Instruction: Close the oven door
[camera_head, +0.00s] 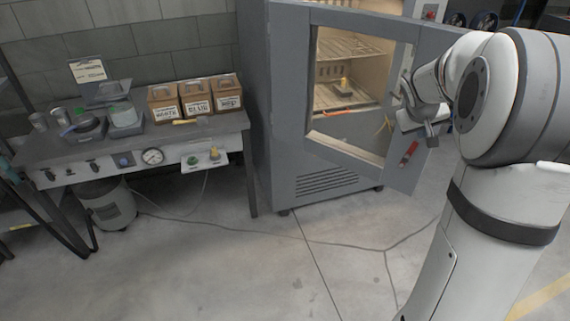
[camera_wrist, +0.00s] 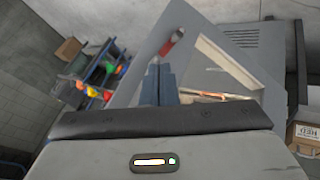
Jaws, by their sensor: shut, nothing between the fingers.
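The grey oven (camera_head: 255,110) stands at the back centre in the head view. Its grey door (camera_head: 350,160) stands ajar, with a large window through which the lit racks (camera_head: 345,75) show. A red handle (camera_head: 408,153) is near the door's lower right corner. In the wrist view, the door (camera_wrist: 150,48) and its red handle (camera_wrist: 173,43) lie beyond my fingers. My gripper (camera_head: 430,130) is close to the door's right part, beside the handle; its fingers are shut and empty in the wrist view (camera_wrist: 159,80). I cannot tell whether they touch the door.
A workbench (camera_head: 150,148) with several brown boxes (camera_head: 195,100) stands left of the oven. A bin (camera_head: 106,203) sits below it. Cables (camera_head: 330,243) run across the otherwise clear floor in front. A cardboard box (camera_wrist: 305,133) shows in the wrist view.

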